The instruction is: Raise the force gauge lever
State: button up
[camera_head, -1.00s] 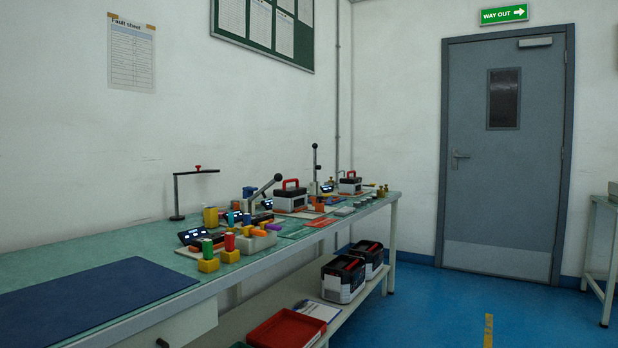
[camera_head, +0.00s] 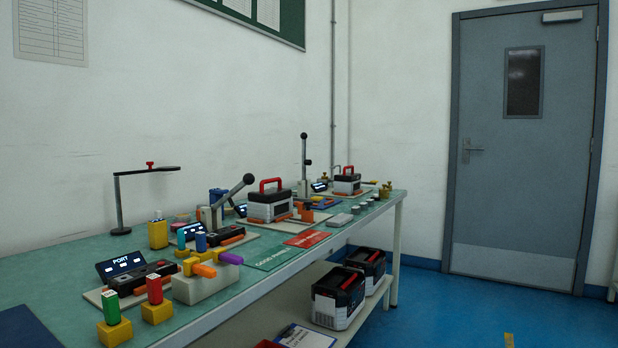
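Two levers with black ball knobs show on the bench; I cannot tell from here which one belongs to the force gauge. The nearer lever (camera_head: 233,191) is tilted, rising to the right from a grey bracket beside a small display. The farther lever (camera_head: 304,150) stands upright on a post farther back. My gripper is not in view, so its state is hidden.
The green-topped bench (camera_head: 60,262) runs along the left wall. A PORT display (camera_head: 122,264), colored cells in yellow blocks and a black lamp arm (camera_head: 118,205) stand on it. Black cases (camera_head: 338,297) sit on the lower shelf.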

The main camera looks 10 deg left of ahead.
aim_at(248, 179)
jog(key=u, duration=0.4)
jog(key=i, duration=0.7)
jog(key=u, duration=0.65)
jog(key=k, duration=0.85)
jog(key=u, duration=0.15)
jog(key=i, duration=0.75)
jog(key=z, duration=0.05)
